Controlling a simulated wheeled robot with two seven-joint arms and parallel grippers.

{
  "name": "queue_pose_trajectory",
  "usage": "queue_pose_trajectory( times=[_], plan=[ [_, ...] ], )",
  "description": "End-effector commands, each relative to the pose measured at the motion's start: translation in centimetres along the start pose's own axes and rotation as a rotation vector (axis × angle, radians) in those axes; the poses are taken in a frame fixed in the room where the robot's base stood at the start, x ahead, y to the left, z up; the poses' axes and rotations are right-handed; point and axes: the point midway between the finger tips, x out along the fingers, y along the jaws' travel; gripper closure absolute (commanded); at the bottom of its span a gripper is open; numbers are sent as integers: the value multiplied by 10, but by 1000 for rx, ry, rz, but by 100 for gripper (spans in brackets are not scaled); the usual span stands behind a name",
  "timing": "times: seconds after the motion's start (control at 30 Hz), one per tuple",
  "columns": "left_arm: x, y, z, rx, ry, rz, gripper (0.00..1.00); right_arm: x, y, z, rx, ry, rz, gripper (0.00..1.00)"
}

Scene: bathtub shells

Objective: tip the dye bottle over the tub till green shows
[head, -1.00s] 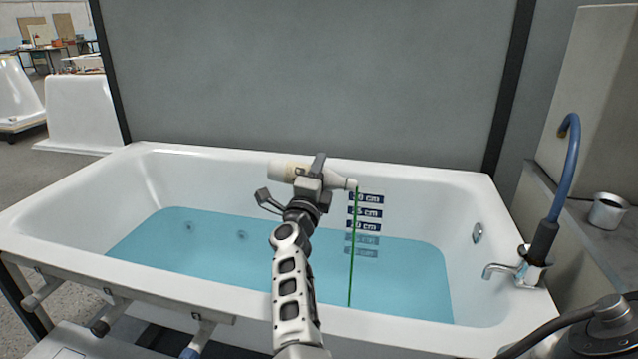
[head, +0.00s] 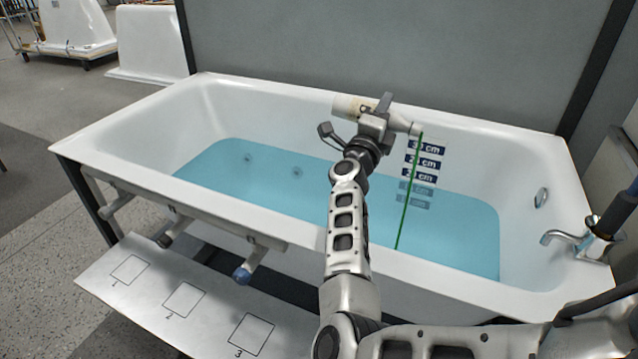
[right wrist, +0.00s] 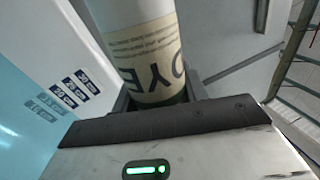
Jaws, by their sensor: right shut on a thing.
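The dye bottle (head: 350,106) is cream-white and lies tipped on its side above the tub, its nozzle to the right. Its "DYE" label shows in the right wrist view (right wrist: 143,52). My right gripper (head: 378,114) is shut around the bottle. A thin green stream (head: 408,185) falls from the nozzle to the water. The white tub (head: 130,130) holds blue water (head: 300,180); I see no green spread in it. My left gripper is out of view.
Depth marks (head: 424,163) stick on the tub's far inner wall. A tap (head: 565,237) stands at the right end. A panel with numbered squares (head: 185,300) lies in front of the tub. A grey wall (head: 400,60) stands behind it.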

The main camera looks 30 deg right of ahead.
Motion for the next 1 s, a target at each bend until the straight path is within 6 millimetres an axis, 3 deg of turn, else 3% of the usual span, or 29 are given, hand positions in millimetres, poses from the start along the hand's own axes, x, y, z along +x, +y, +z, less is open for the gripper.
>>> queue_pose_trajectory(
  times=[0.37, 0.57, 1.0],
  plan=[
    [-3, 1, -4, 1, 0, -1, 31, 2, -6, 1, 1, 0, -2, 83],
    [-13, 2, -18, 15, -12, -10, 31, 8, -31, 4, 1, 1, -2, 83],
    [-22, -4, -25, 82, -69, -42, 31, 21, -77, 10, 1, 0, -1, 83]
  ],
)
